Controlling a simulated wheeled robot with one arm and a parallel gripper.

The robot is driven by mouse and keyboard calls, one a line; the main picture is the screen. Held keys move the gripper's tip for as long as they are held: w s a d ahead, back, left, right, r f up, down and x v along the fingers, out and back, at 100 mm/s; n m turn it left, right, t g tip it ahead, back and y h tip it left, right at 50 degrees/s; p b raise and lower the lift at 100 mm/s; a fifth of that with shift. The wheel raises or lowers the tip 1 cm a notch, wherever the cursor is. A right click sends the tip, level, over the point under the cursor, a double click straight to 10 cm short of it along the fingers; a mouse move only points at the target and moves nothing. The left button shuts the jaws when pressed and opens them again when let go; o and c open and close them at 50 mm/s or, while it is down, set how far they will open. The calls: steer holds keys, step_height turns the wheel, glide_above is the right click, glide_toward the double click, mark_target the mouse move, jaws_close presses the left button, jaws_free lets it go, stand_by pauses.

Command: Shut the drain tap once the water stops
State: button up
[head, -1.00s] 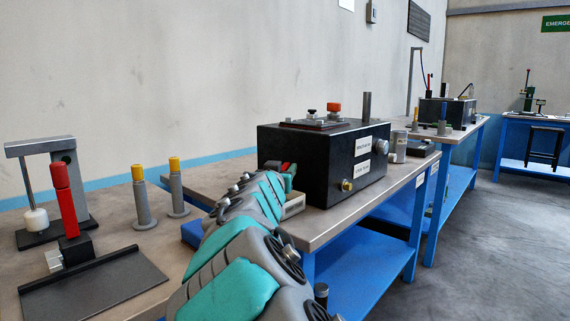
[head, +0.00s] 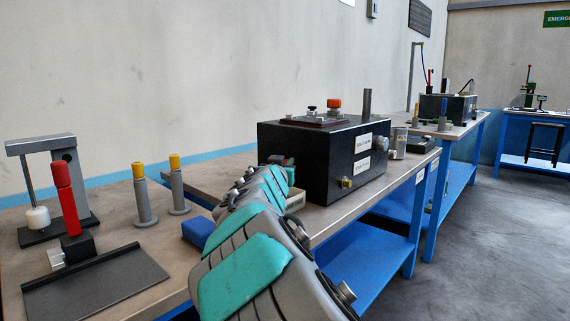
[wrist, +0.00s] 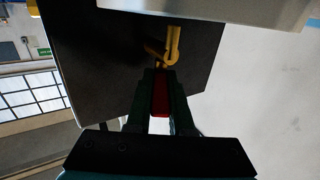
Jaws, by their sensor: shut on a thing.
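A brass tap (wrist: 173,42) with a red handle (wrist: 160,95) shows in the wrist view, against the dark wall of a box. My gripper (wrist: 161,76) is shut on the red handle, which lies between its two dark green fingers. In the head view, the black tank box (head: 292,150) stands on the bench, and my gripper is at its left side, mostly hidden behind my own arm. The tap cannot be made out there. No running water shows in either view.
A brass fitting (head: 346,183) and a metal knob are on the box's right face. A blue block (head: 198,231), two yellow-topped grey posts (head: 145,197) and a red-handled fixture (head: 67,200) stand on the bench at left. The floor at right is clear.

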jaws_close()
stand_by(0.7)
